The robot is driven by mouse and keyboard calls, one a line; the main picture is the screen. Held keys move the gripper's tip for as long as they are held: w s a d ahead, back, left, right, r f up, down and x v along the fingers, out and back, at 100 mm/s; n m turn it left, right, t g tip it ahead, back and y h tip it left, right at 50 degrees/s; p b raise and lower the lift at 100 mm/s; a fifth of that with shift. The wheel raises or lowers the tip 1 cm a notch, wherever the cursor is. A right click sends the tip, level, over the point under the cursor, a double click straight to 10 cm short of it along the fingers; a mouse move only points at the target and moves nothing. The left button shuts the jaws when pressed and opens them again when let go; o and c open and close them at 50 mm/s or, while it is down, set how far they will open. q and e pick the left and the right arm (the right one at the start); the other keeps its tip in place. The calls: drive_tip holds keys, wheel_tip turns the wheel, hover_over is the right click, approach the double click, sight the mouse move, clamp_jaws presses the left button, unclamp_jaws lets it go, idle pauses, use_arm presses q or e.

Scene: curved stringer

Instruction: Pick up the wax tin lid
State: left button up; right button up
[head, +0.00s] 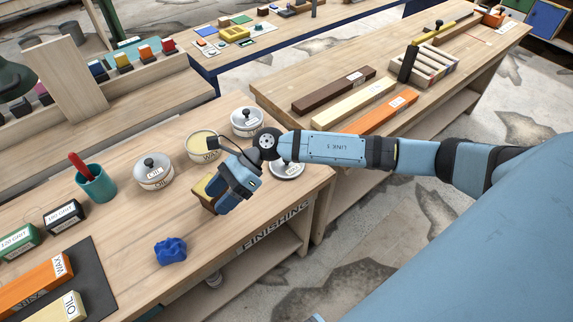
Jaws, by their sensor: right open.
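The wax tin (203,147) stands uncovered on the finishing bench, with pale yellow wax showing inside. A round grey lid with a white label (288,171) lies on the bench near its right edge, to the right of the tin. My forearm partly covers the lid, and its label is too small to read surely; it appears to be the wax tin lid. My right gripper (237,183) is open, between the wax tin and the lid and nearer the front edge. It appears apart from the lid. Its fingertips are hard to make out. My left gripper is not in view.
An oil tin (153,172) and another lidded tin (247,121) flank the wax tin. A yellow and brown block (206,190) sits beside my gripper. A blue crumpled cloth (171,251) and teal cup (96,185) stand left. Bench is clear between cloth and oil tin.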

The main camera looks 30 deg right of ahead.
drive_tip(key=w+d+f+n+h+b, duration=0.15)
drive_tip(key=w+d+n+h, duration=0.4)
drive_tip(key=d, duration=0.55)
drive_tip(key=n+t+h, duration=0.1)
drive_tip(key=n+h, duration=0.1)
drive_tip(key=h, duration=0.5)
hover_over(282, 169)
drive_tip(key=d, duration=0.3)
drive_tip(key=f, duration=0.7)
drive_tip(key=shift+w, duration=0.35)
drive_tip(key=f, duration=0.5)
drive_tip(key=shift+w+a+p, duration=0.1)
drive_tip(key=shift+a+p, duration=0.15)
drive_tip(key=shift+p, duration=0.05)
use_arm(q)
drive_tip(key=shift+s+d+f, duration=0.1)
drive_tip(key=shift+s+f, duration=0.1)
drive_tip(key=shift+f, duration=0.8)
use_arm(e)
drive_tip(key=shift+c, duration=0.4)
drive_tip(key=c, duration=0.9)
